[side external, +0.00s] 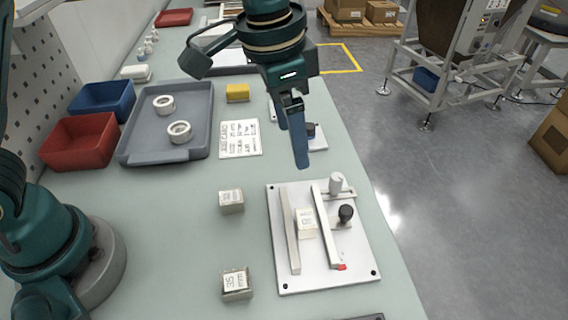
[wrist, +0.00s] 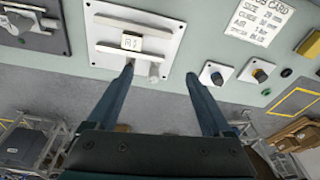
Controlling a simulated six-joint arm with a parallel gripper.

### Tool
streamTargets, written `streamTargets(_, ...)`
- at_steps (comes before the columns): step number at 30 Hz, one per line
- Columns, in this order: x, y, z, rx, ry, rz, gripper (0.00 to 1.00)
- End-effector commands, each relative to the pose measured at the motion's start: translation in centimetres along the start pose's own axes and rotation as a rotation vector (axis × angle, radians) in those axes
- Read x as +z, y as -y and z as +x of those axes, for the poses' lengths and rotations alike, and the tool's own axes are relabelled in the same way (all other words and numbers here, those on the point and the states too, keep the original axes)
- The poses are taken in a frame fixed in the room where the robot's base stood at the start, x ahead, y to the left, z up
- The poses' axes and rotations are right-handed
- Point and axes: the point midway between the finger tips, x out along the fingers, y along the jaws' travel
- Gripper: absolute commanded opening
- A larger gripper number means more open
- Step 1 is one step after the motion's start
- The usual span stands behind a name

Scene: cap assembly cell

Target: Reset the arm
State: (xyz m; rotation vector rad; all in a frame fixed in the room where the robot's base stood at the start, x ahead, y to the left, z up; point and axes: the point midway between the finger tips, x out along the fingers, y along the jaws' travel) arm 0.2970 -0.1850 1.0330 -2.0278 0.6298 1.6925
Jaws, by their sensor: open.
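My gripper (side external: 293,146) hangs in the air above the right edge of the table, pointing down, behind the white fixture plate in the side view. Its two blue fingers are apart with nothing between them; they also show in the wrist view (wrist: 160,72). The white fixture plate (side external: 283,278) lies on the table with two rails. A pale labelled block (side external: 306,223) sits between the rails and also shows in the wrist view (wrist: 131,41). A white knob (side external: 337,184) and a black knob (side external: 346,213) stand on the plate's right side.
Two labelled blocks (side external: 231,201) (side external: 236,284) stand left of the plate. A grey tray (side external: 193,101) holds two white rings. A red bin (side external: 78,142), a blue bin (side external: 103,99), a yellow block (side external: 237,92) and a printed card (side external: 240,138) are farther back. Bare table lies around the blocks.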

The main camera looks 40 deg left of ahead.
Motion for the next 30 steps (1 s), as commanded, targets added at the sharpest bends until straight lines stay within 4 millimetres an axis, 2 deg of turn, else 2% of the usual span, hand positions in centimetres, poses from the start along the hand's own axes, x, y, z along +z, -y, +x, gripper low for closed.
streamTargets(1, 0.7, 1.1, -1.7, -0.013, -0.034, -0.039, 0.84)
streamTargets(6, 3.9, 3.5, -5.5, -0.054, -0.116, -0.157, 0.84)
streamTargets(9, 6.2, 4.4, -7.1, -0.079, -0.162, -0.227, 0.84)
streamTargets(14, 10.1, 5.1, -8.6, -0.121, -0.228, -0.339, 0.84)
streamTargets(19, 14.3, 5.0, -8.6, -0.164, -0.288, -0.457, 0.84)
streamTargets(24, 17.7, 4.3, -6.9, -0.189, -0.321, -0.553, 0.84)
streamTargets(30, 19.4, 3.4, -4.6, -0.175, -0.293, -0.595, 0.84)
